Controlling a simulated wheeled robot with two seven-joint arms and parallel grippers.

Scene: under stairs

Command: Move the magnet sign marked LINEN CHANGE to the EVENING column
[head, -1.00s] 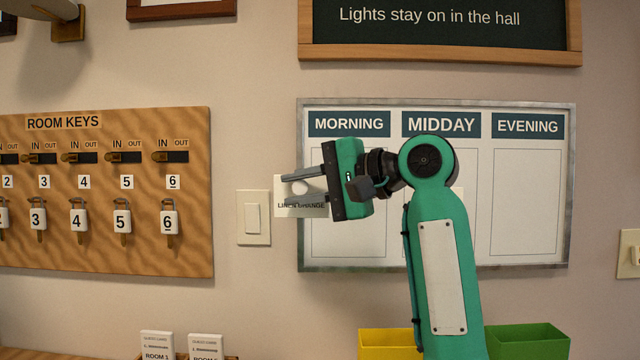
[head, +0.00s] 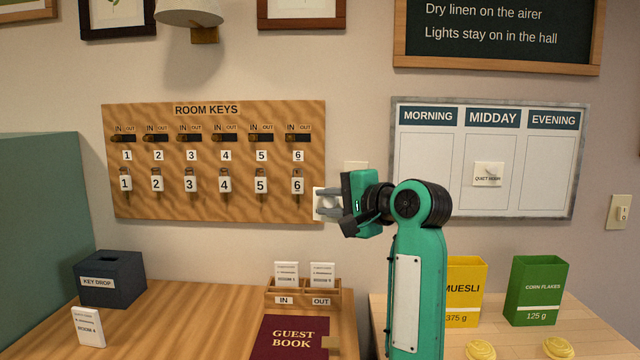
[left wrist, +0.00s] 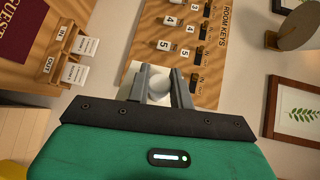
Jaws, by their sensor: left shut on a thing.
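My left gripper (head: 328,203) is shut on the round knob of a white magnet sign (head: 318,204), mostly hidden by the fingers. The sign also shows in the left wrist view (left wrist: 136,82), with its knob between the fingers. Its lettering cannot be read now, but an earlier frame shows LINEN CHANGE. The gripper holds it left of the planner board (head: 484,216), by the key board's right edge. The EVENING column (head: 551,170) is bare. A second magnet sign, seemingly QUIET HOURS (head: 488,175), sits in the MIDDAY column. The MORNING column (head: 424,165) shows no sign. My right gripper is out of view.
The ROOM KEYS board (head: 215,205) hangs left of the gripper. A chalkboard (head: 498,35) hangs above the planner.

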